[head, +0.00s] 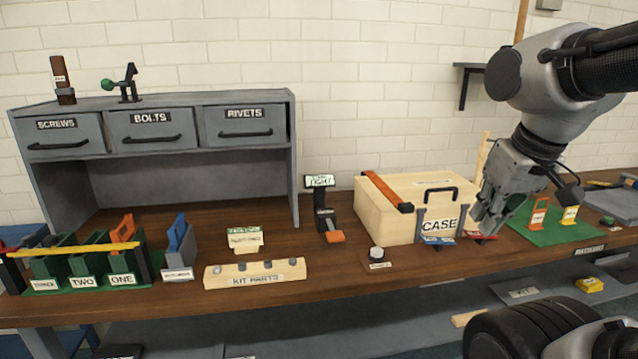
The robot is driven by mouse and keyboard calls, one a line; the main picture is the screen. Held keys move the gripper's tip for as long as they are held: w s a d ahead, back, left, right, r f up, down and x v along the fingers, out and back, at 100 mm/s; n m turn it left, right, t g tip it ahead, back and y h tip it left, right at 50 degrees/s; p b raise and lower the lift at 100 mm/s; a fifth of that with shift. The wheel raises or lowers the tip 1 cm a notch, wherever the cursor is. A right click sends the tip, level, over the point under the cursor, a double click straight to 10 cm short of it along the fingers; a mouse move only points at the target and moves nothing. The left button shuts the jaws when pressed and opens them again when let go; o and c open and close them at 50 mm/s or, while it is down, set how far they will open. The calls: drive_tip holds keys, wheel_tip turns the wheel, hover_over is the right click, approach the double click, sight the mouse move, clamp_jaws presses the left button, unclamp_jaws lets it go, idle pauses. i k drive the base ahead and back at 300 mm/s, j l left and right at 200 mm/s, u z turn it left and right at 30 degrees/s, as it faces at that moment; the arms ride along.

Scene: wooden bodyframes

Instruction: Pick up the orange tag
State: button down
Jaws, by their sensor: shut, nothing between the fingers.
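An orange tag (539,213) stands upright on the green mat (570,236) at the right of the workbench. My gripper (484,225) hangs to the left of the orange tag, in front of the right side of the wooden case, pointing down. It is shut and holds nothing. Its fingertips are small and partly merge with the things behind them.
The wooden case (400,215), with blue and red items at its front, stands left of my gripper. A kit parts block (254,273), green bins (88,266) and a grey drawer unit (152,133) are further left. A wall bracket (466,82) is behind.

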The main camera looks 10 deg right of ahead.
sight(537, 215)
drive_tip(key=z, duration=1.4)
